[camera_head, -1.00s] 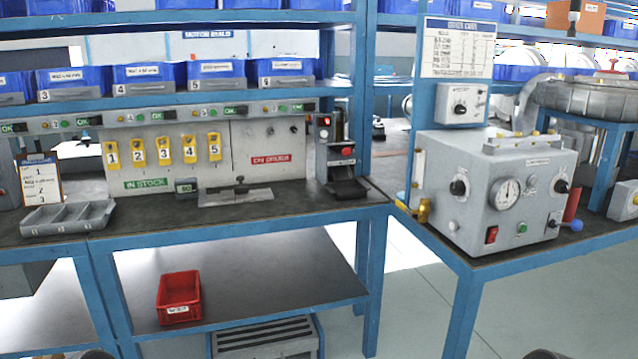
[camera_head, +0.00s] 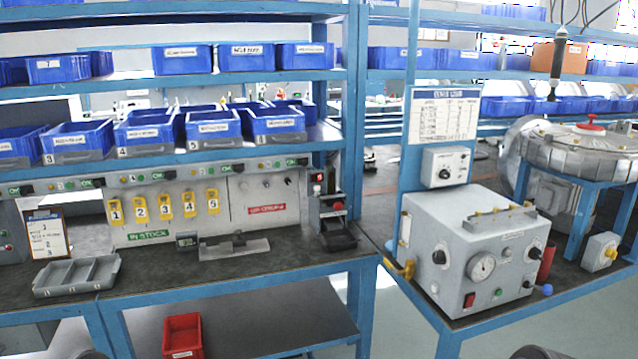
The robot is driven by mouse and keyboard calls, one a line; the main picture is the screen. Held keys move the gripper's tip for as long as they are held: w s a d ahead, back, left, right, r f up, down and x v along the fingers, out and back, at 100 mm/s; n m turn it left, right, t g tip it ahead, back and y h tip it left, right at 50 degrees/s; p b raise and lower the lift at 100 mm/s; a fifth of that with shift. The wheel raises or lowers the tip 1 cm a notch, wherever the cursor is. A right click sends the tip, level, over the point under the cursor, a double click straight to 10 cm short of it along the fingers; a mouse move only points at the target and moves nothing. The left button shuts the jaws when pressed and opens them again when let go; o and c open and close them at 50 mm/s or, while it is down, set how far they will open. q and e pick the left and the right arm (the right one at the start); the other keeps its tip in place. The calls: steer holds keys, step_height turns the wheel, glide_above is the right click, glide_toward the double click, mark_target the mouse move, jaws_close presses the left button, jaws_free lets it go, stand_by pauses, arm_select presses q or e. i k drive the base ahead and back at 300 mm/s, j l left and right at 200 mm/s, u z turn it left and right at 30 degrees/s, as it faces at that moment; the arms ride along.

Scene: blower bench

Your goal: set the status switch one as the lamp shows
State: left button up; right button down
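A grey rail (camera_head: 205,171) runs under the blue bins on the left bench. It carries several small green OK displays, with small yellow and green lamps or buttons beside them. I cannot tell which one is status switch one or which lamps are lit. A small grey box with a dark knob (camera_head: 445,167) hangs on the blue post at the right; its marks are too small to read. Neither gripper shows clearly; only dark rounded parts show at the bottom edge.
Numbered yellow tags (camera_head: 165,207) hang on the back panel. A grey tray (camera_head: 78,275) and a clipboard (camera_head: 48,234) stand on the left bench. A grey gauge box (camera_head: 465,250) stands on the right bench. A red bin (camera_head: 183,336) sits on the lower shelf.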

mark_target(611, 253)
steer(key=z, duration=1.5)
